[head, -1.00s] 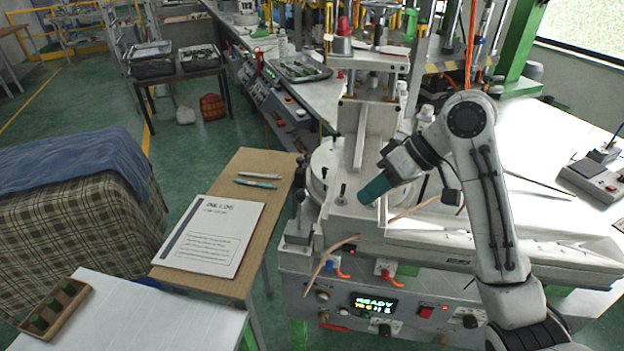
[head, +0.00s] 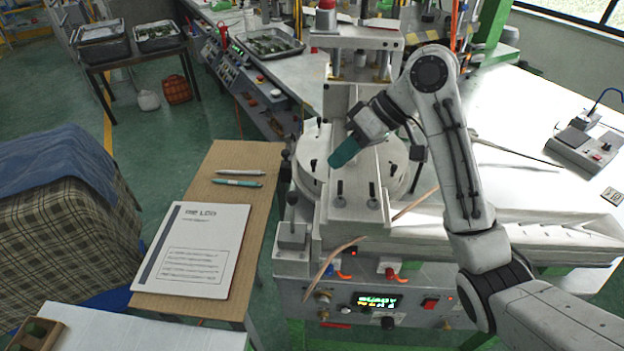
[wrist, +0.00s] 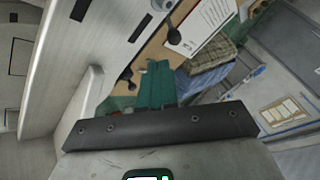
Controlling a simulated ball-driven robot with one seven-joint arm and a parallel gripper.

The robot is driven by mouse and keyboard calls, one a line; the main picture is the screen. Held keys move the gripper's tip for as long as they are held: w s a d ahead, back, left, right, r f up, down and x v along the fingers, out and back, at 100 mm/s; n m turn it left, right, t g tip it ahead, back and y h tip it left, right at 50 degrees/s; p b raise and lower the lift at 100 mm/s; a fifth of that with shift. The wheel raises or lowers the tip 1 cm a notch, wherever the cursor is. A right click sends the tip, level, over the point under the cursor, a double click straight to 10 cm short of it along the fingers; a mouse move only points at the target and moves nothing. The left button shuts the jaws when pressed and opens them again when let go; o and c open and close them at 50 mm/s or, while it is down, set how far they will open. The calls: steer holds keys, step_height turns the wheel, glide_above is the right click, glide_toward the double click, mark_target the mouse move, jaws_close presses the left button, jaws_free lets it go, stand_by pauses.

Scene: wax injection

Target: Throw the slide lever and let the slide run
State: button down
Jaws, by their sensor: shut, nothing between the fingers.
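The slide lever (head: 292,205), a dark upright handle with a rounded black knob, stands on a grey block at the left front corner of the injection machine. My gripper (head: 343,154), with teal fingers, is shut and empty. It hangs over the white slide and round plate, to the right of and beyond the lever, apart from it. In the wrist view the teal fingers (wrist: 157,84) are together with nothing between them.
The machine's front panel has a lit display (head: 378,301) and a red switch (head: 430,303). Small black-knobbed pins (head: 372,196) stand on the slide's front. A wooden side table (head: 240,160) holds a booklet (head: 195,250) and pens.

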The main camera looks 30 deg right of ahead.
glide_toward(293, 212)
steer(key=w+f, duration=0.3)
steer(key=w, duration=0.1)
steer(key=shift+a+f, duration=0.2)
steer(key=shift+a, duration=0.15)
